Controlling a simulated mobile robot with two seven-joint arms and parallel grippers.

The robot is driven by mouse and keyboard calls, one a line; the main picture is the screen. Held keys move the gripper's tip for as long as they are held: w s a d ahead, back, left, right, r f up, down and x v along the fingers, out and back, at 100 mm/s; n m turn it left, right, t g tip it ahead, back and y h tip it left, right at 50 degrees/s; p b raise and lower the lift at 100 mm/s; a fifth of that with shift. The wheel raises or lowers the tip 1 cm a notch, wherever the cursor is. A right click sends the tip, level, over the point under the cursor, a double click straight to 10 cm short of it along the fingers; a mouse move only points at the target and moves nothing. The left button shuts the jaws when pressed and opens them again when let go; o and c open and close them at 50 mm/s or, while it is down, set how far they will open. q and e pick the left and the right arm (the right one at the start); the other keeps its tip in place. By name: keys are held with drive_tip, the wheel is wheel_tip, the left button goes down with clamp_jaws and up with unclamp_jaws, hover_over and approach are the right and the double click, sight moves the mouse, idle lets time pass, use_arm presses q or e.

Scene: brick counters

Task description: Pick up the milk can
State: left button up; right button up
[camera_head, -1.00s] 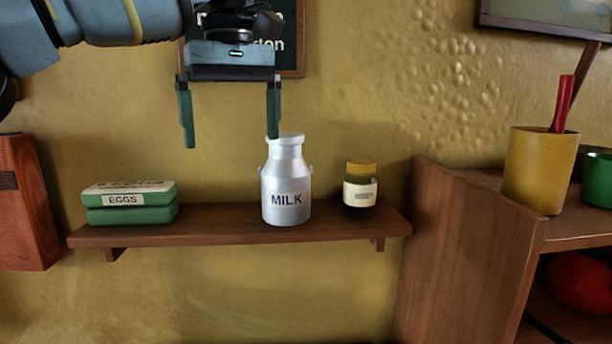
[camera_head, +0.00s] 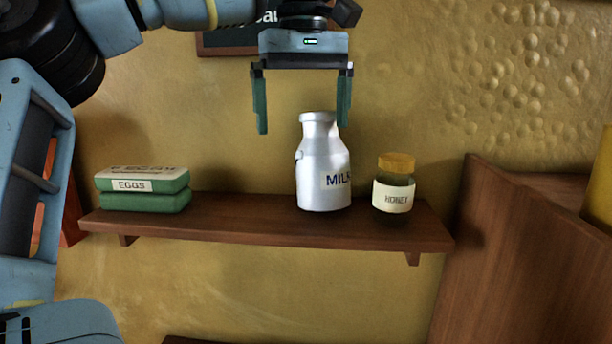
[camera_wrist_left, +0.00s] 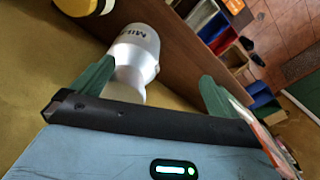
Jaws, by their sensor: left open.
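The silver milk can (camera_head: 318,180), labelled MILK, stands upright on the wooden wall shelf (camera_head: 260,230), between the egg cartons and the honey jar. My left gripper (camera_head: 303,118) is open with its fingers pointing down. In the head view its fingertips are around the level of the can's neck, the right finger at the neck's right side and the left finger left of it. In the left wrist view the milk can (camera_wrist_left: 136,55) shows beyond the left finger, partly hidden by the gripper body. I cannot tell whether a finger touches it. My right gripper is not in view.
Green egg cartons (camera_head: 145,198) lie on the shelf's left end. A honey jar (camera_head: 394,190) with a yellow lid stands close right of the can. A wooden cabinet (camera_head: 500,260) is at the right. The shelf is clear between eggs and can.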

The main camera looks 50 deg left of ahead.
sight(305, 182)
use_arm(q)
drive_tip(key=shift+w+a+f, duration=0.5)
drive_tip(key=shift+a+f, duration=0.05)
drive_tip(key=shift+f, duration=0.25)
drive_tip(key=shift+s+d+f, duration=0.15)
drive_tip(key=shift+d+f, duration=0.05)
wheel_tip(305, 182, down, 4)
drive_tip(key=shift+s+d+r+p, duration=0.1)
drive_tip(key=shift+s+d+p, duration=0.05)
drive_tip(key=shift+p, duration=0.2)
drive_tip(key=shift+f, duration=0.35)
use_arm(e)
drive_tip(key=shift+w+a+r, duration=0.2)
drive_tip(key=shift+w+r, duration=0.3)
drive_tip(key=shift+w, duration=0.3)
use_arm(q)
drive_tip(key=shift+c, duration=0.3)
drive_tip(key=shift+c, duration=1.1)
drive_tip(key=shift+d+r, duration=0.1)
clamp_jaws()
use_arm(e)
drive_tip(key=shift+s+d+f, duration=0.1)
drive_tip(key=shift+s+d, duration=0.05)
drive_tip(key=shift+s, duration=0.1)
